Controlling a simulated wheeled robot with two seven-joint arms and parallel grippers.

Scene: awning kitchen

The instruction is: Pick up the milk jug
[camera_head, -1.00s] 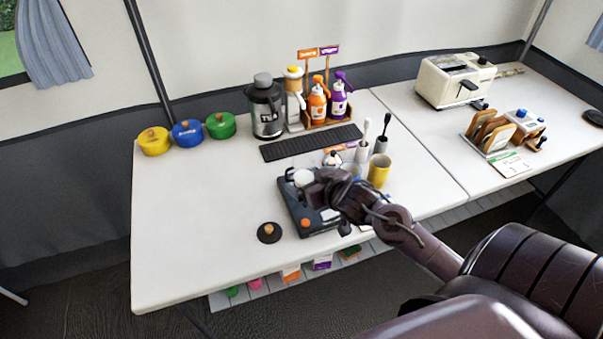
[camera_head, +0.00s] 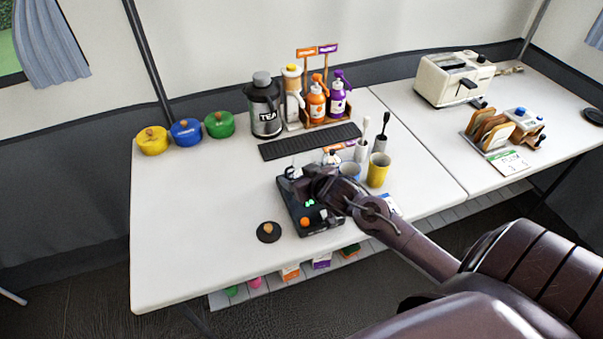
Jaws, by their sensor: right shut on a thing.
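My right gripper (camera_head: 314,183) reaches in from the lower right over the dark, flat device (camera_head: 290,205) on the near part of the white table. It is shut on a small pale thing (camera_head: 292,172), which I take to be the milk jug. Most of the jug is hidden behind my gripper, so its shape is unclear. I cannot tell whether it touches the device or is lifted off it. The device shows an orange knob and small green lights. My left gripper is not in view.
A yellow cup (camera_head: 378,170) and a bluish cup (camera_head: 350,170) stand close right of my gripper. A black mat (camera_head: 310,142), tea urn (camera_head: 265,112) and bottles are behind.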

